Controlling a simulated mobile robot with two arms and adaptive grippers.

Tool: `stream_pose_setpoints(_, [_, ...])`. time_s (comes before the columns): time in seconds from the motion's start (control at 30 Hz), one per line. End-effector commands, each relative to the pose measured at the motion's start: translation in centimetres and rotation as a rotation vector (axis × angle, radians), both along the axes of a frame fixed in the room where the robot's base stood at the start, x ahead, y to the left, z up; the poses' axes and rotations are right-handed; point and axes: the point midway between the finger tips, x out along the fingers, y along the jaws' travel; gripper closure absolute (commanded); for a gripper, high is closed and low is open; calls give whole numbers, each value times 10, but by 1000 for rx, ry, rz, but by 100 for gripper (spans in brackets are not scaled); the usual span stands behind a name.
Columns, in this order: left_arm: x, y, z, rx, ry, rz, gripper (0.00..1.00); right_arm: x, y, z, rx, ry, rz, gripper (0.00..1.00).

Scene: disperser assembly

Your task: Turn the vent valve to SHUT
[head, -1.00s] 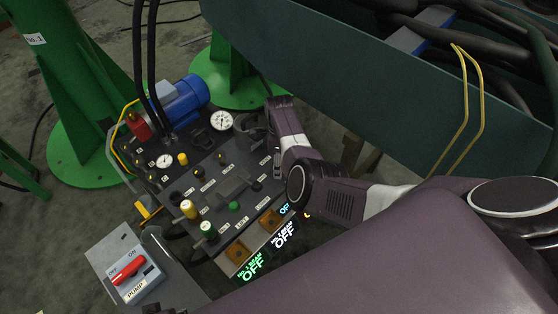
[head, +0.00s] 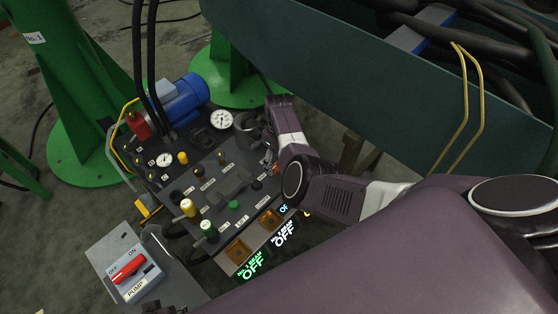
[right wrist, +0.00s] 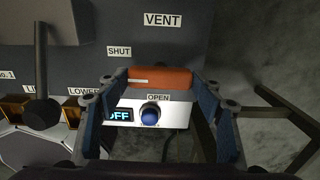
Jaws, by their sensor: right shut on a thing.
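The vent valve's orange handle (right wrist: 162,78) shows in the right wrist view, lying crosswise in the picture below the VENT label (right wrist: 163,20). The SHUT label (right wrist: 118,51) is above its left end and the OPEN label (right wrist: 158,97) is below its middle. A short white line marks the handle's left part. My right gripper (right wrist: 161,84) has a finger at each end of the handle and is shut on it. In the head view my right gripper (head: 268,150) is at the panel's right edge, mostly hiding the valve. My left gripper is not in view.
A blue knob (right wrist: 149,116) and a lit OFF display (right wrist: 120,115) sit just below the handle. A black lever (right wrist: 41,85) stands to the left. In the head view, the pump box (head: 128,268) with a red switch is at lower left. A teal beam (head: 340,70) runs behind my arm.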

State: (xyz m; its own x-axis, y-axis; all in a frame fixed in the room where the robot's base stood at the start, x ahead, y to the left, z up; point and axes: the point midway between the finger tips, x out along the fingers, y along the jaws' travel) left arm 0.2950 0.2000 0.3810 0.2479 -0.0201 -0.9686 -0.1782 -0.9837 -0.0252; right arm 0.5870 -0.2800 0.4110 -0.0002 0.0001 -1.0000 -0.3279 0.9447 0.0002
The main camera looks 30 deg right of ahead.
Motion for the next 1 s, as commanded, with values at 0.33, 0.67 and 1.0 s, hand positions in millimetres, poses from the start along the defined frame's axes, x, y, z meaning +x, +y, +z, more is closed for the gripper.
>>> stream_pose_setpoints(0.33, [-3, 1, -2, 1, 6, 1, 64, 0, -1, 0, -1, 1, -17, 64])
stream_pose_setpoints(0.67, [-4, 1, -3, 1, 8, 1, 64, 0, -1, 0, -1, 1, -16, 22])
stream_pose_setpoints(1.0, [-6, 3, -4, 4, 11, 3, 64, 0, 0, 3, -1, 0, -14, 22])
